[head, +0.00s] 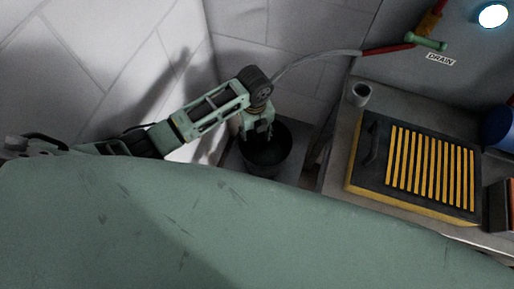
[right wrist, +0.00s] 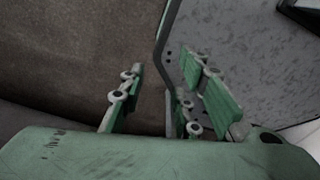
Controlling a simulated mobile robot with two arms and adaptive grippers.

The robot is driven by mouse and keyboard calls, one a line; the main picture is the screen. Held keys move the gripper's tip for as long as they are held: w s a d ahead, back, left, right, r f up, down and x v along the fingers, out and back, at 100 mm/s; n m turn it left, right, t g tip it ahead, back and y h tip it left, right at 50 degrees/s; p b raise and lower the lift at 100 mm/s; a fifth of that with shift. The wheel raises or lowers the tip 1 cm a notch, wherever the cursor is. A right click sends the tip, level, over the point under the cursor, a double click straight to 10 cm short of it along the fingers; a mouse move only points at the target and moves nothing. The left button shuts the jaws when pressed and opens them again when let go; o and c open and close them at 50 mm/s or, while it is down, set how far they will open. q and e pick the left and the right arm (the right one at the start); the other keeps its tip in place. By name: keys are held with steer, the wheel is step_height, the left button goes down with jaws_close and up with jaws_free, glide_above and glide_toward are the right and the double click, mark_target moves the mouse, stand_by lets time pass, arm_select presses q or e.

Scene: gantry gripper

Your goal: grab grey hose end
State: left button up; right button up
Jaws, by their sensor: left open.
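The grey hose (head: 318,55) shows in the head view, running left from a red pipe section (head: 388,48) and curving down behind my left wrist. Its free end is not clearly visible; my left arm may hide it. My left gripper (head: 260,132) points down over a black bucket (head: 267,158); it is open, and I see nothing clearly held in it. No hose shows in that view.
A green valve handle (head: 430,43) sits by a "DRAIN" label (head: 440,60). A bench to the right bears a grey cup (head: 359,94) and a black-and-yellow slatted tray (head: 370,160). A blue round object (head: 498,128) is at the right edge. Tiled walls stand behind the bucket.

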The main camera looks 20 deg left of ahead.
mark_target(255, 141)
arm_select(q)
steer(key=shift+f+b, duration=0.4)
steer(key=shift+f, duration=0.7)
step_height(255, 141, down, 7)
steer(key=shift+w+d+f, duration=0.1)
arm_select(e)
steer(key=shift+w+f, duration=0.65)
steer(key=shift+f, duration=0.2)
arm_select(q)
steer(key=c, duration=0.4)
jaws_close()
arm_select(e)
steer(key=shift+a, duration=0.15)
